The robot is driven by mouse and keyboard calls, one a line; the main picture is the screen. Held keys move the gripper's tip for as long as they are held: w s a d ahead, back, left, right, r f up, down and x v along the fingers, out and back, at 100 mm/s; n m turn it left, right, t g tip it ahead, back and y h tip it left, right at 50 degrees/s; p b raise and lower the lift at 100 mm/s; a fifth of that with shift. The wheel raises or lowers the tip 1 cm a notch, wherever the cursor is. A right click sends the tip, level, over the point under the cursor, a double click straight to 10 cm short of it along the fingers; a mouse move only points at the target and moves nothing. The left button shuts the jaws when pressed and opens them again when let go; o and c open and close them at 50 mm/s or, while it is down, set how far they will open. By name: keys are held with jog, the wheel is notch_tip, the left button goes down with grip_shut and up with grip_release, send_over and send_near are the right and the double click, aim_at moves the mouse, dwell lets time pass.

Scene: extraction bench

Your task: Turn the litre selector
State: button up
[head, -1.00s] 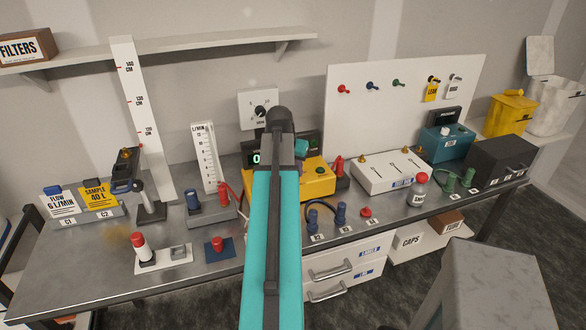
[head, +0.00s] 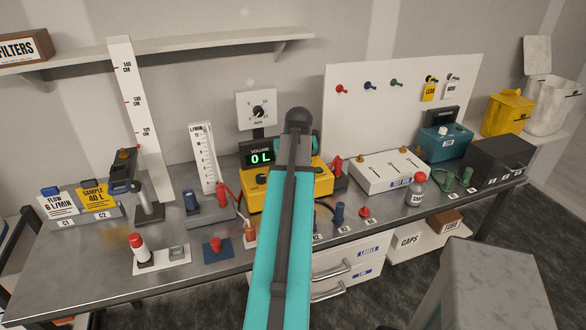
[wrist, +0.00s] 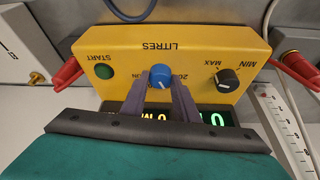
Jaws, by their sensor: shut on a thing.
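The litre selector is a blue knob (wrist: 160,77) under the upside-down word LITRES on the yellow unit (wrist: 195,40) in the wrist view. The fingers of my gripper (wrist: 161,90) are shut on the knob, one on each side, and partly cover the numbers around it. In the head view my arm hides the gripper and the blue knob. The yellow unit (head: 323,172) shows on both sides of the arm. The VOLUME display (head: 261,158) above it reads 0 L. A yellow card (head: 97,197) at the left reads SAMPLE 40 L.
On the same yellow face are a green START button (wrist: 104,72) and a black MIN–MAX knob (wrist: 228,79). Red clips sit at both ends of the unit. A flow tube stand (head: 203,158) is to its left, a white valve box (head: 388,173) to its right.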

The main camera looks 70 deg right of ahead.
jog(key=shift+w, duration=0.1)
jog(key=o, duration=1.1)
jog(key=shift+c, duration=0.2)
jog(key=b+v, duration=0.3)
jog(key=v, duration=1.1)
jog(key=shift+d+f, duration=0.1)
jog(key=shift+d, duration=0.05)
dwell(0.4)
